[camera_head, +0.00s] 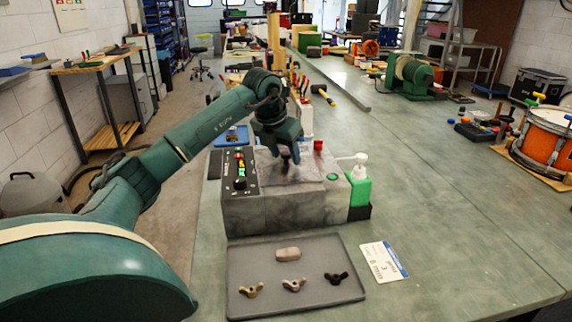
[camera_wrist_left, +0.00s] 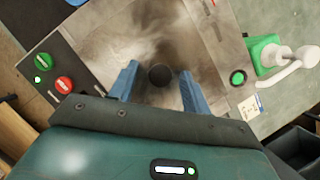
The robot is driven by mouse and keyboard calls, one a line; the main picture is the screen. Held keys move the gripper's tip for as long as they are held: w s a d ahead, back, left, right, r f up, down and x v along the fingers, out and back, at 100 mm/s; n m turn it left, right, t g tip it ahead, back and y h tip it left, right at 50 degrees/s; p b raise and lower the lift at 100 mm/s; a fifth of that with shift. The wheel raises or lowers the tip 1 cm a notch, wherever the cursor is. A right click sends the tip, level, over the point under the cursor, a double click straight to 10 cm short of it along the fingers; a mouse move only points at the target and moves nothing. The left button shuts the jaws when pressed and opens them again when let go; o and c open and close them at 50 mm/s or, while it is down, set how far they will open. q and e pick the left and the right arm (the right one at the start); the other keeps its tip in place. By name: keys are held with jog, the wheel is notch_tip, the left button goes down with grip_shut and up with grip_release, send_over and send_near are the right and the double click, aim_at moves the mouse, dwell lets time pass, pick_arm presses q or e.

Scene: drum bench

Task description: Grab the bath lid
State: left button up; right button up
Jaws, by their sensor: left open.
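The bath lid (camera_head: 310,170) is a smudged grey metal plate on top of a box-shaped bath unit (camera_head: 270,212). In the left wrist view the lid (camera_wrist_left: 130,32) carries a round dark knob (camera_wrist_left: 160,75). My left gripper (camera_head: 285,150) is over the lid from behind. In the left wrist view my left gripper (camera_wrist_left: 158,85) is open, with a blue finger on each side of the knob. I cannot tell whether the fingers touch it. My right gripper is not in view.
A control panel (camera_head: 239,172) with coloured buttons is left of the lid. A green bottle with a white pump (camera_head: 360,188) stands at the right. A grey tray (camera_head: 335,297) with wing nuts and a small block lies in front.

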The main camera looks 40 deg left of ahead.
pick_arm(q)
jog(key=shift+f, duration=0.1)
grip_shut()
dwell(0.5)
